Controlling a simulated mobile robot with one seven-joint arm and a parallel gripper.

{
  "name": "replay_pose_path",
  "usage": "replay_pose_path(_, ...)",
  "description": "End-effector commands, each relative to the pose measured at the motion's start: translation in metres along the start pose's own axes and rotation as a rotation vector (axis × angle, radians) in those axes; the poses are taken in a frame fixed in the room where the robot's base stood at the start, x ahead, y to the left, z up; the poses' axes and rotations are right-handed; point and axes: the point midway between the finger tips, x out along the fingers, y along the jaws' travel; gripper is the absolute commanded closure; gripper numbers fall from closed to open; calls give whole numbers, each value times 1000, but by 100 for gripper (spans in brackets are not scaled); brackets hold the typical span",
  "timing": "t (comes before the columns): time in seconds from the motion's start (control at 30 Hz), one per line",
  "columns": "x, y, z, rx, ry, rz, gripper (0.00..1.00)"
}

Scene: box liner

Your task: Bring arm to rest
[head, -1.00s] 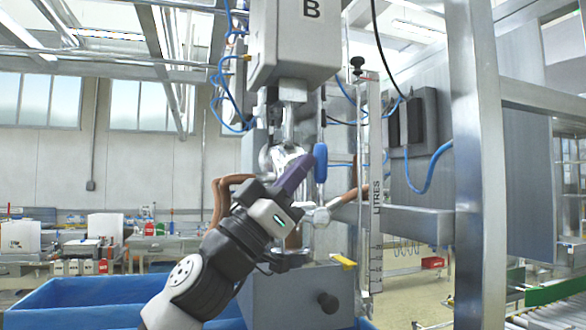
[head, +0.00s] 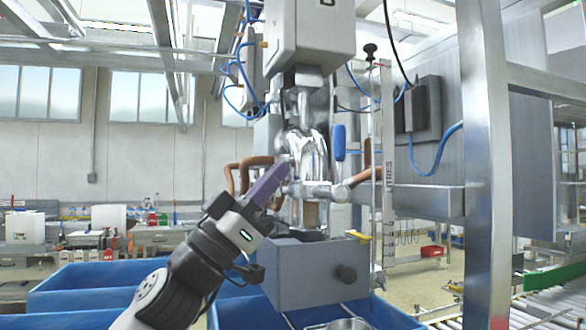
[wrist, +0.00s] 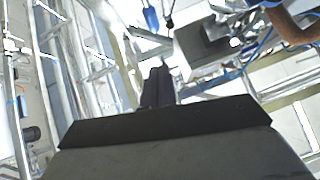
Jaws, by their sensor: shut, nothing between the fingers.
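My gripper (head: 268,184) is raised in front of the filling machine, its purple fingers pointing up and to the right. The fingers are shut with nothing between them. In the wrist view the shut fingers (wrist: 158,86) point towards the ceiling side of the scene, with bare space around their tips. In the head view the fingertips overlap the machine's metal pipework (head: 308,150); I cannot tell how far apart they are. The arm reaches up from the bottom left of the head view.
A grey box with a black knob (head: 292,275) sits below the pipework. A blue-handled lever (head: 339,142) is right of the pipes. Blue bins (head: 80,275) stand at the lower left. A steel post (head: 484,160) and a roller conveyor (head: 545,308) are at the right.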

Motion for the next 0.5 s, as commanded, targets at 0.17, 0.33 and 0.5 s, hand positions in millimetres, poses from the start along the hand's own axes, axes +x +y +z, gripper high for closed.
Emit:
replay_pose_path(0.17,-28,-1,-1,1,1,-2,100)
replay_pose_path(0.33,-36,0,-2,1,1,-1,100)
replay_pose_path(0.5,-38,11,-14,47,44,21,100)
